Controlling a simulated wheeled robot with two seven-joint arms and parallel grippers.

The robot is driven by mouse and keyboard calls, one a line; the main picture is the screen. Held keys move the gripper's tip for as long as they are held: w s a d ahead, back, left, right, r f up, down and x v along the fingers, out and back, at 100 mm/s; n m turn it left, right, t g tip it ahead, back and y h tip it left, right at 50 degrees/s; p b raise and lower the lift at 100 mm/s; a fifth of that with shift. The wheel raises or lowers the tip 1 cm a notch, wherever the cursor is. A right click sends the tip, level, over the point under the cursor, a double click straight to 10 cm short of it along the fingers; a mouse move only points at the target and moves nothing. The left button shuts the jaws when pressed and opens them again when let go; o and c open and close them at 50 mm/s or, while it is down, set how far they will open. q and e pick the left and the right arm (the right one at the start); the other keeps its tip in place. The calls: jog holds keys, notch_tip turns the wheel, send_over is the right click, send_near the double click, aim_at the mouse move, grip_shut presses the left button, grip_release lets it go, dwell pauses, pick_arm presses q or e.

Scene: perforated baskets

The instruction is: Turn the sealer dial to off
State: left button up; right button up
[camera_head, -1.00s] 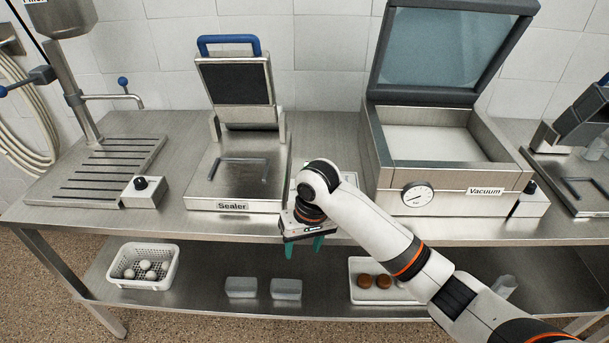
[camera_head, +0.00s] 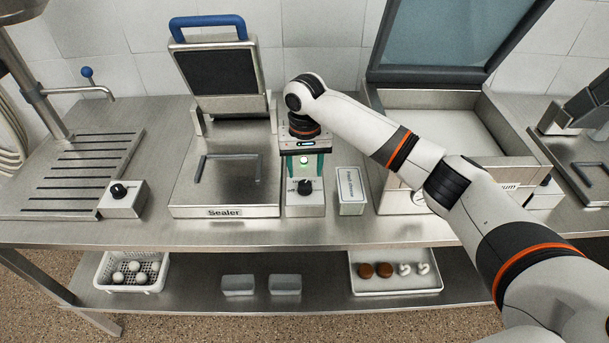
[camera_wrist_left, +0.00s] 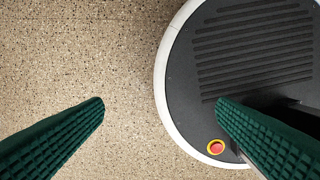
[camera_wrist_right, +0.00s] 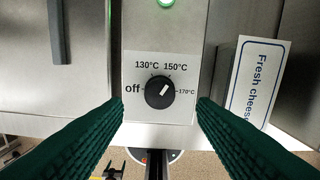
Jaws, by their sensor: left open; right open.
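The sealer (camera_head: 225,211), open with a blue handle, stands on the steel table. Right of it is a steel control box (camera_head: 305,210) with a black dial (camera_head: 305,187). In the right wrist view the dial (camera_wrist_right: 160,92) has a white mark pointing up and right, between 150°C and 170°C; "off" (camera_wrist_right: 132,89) is printed on its left. A green lamp (camera_wrist_right: 166,2) is lit above. My right gripper (camera_head: 305,173) is open above the dial, its fingers either side of it, apparently not touching. My left gripper (camera_wrist_left: 160,103) is open and empty over the floor.
A "Fresh cheese" card (camera_head: 351,190) stands close right of the control box. A vacuum machine (camera_head: 455,125) is behind my right arm. Another dial box (camera_head: 122,203) stands left of the sealer. The lower shelf holds a white basket (camera_head: 103,283) and a tray (camera_head: 397,291).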

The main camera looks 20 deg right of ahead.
aim_at(305, 183)
notch_tip(305, 183, down, 4)
jog(key=shift+r+p, duration=0.1)
jog(key=shift+p, duration=0.2)
jog(key=shift+f, duration=0.45)
jog(key=c, duration=1)
pick_arm(q)
jog(key=w, duration=0.1)
jog(key=w+r, duration=0.1)
jog(key=shift+w+d, duration=0.1)
jog(key=shift+w, duration=0.2)
jog(key=shift+r, duration=0.15)
pick_arm(e)
jog(key=shift+r, duration=0.1)
